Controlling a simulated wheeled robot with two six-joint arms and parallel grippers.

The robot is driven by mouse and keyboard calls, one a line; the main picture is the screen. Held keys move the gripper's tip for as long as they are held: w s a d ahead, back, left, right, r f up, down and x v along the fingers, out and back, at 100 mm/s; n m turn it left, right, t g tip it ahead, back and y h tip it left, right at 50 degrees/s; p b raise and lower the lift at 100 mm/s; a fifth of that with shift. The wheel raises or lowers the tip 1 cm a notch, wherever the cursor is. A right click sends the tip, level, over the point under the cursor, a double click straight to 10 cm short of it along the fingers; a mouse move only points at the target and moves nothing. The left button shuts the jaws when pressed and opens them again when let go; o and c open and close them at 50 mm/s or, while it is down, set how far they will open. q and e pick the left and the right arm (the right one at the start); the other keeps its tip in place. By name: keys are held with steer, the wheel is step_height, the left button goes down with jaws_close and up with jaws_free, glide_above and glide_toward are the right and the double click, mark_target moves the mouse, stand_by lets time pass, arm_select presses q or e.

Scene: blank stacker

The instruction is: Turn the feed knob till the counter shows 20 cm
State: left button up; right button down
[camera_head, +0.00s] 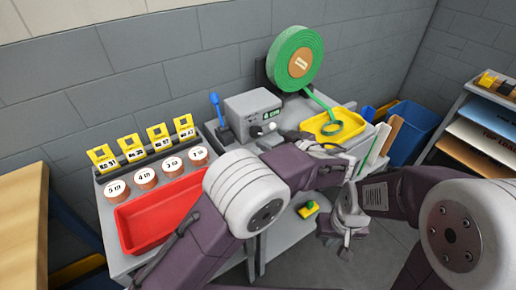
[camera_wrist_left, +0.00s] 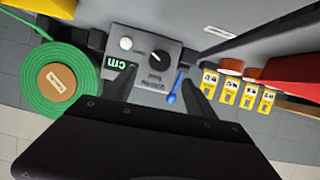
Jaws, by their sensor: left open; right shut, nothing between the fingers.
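The grey feed box (camera_head: 253,108) stands on the bench against the wall, with a small green-lit counter (camera_head: 271,114) on its front. Its digits are too small to read in the head view. In the left wrist view, the counter (camera_wrist_left: 115,62) shows "cm" and the rest is hidden by a finger. The black feed knob (camera_wrist_left: 160,57) has a white pointer mark. My left gripper (camera_wrist_left: 158,72) is open, its fingers either side of the knob's line, facing the box; contact cannot be told. My right gripper (camera_head: 345,238) is shut and empty, low at the bench's front right.
A white button (camera_wrist_left: 126,43) sits beside the knob. A blue-handled lever (camera_head: 215,104) stands left of the box. A green tape roll (camera_head: 295,58) feeds into a yellow tray (camera_head: 352,124). A red tray (camera_head: 140,238) and several numbered discs are at the left.

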mark_target(258, 132)
arm_select(q)
steer(key=x, duration=0.9)
steer(key=shift+d+f, duration=0.1)
steer(key=c, duration=1.4)
steer(key=shift+d+m+y, duration=0.1)
steer(key=shift+m+y, duration=0.2)
steer(key=shift+m, duration=0.2)
steer(key=shift+m+g+y, duration=0.3)
steer(key=shift+m+g, duration=0.2)
steer(key=shift+w+d+m+g+y+p, duration=0.15)
steer(key=shift+m+g+y+p, duration=0.15)
steer(key=shift+m+y+p, duration=0.8)
